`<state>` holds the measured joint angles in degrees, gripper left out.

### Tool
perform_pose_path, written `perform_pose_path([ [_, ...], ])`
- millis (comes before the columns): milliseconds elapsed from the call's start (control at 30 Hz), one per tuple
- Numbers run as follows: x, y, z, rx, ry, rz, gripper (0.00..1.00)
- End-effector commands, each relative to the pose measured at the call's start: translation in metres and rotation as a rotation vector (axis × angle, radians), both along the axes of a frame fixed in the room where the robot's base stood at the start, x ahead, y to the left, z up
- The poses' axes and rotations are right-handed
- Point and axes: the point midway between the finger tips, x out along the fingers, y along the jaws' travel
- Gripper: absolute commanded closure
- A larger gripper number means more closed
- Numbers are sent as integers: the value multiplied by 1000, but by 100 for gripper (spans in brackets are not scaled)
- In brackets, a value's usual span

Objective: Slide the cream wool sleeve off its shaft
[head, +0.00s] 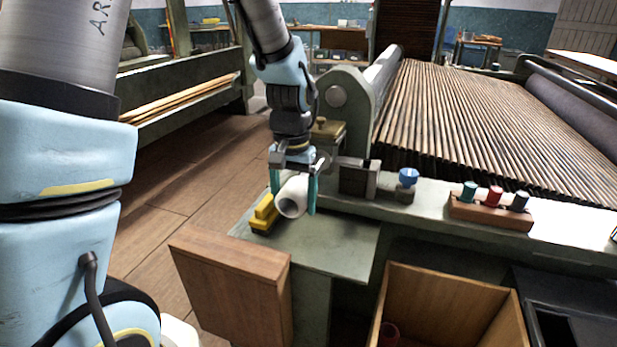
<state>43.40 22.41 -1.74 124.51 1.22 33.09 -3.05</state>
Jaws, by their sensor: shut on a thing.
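The sleeve is at the near side of the machine, above the grey-green shelf (335,247). The shaft cannot be made out; the gripper and sleeve hide the area behind, so I cannot tell whether the sleeve is still around it.
A yellow block (263,213) stands just left of the sleeve. A dark metal bracket (357,178) and a blue knob (407,178) are to the right. A wooden box (230,280) and an open wooden bin (450,300) are in front. The shelf's front is clear.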

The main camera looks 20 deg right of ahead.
Motion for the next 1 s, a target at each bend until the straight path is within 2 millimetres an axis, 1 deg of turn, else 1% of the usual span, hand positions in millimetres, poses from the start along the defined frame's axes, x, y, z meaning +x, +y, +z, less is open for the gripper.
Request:
perform_pose_path([
  [700,-20,19,0,1,1,0,48],
  [1000,-23,21,0,-1,-1,0,48],
])
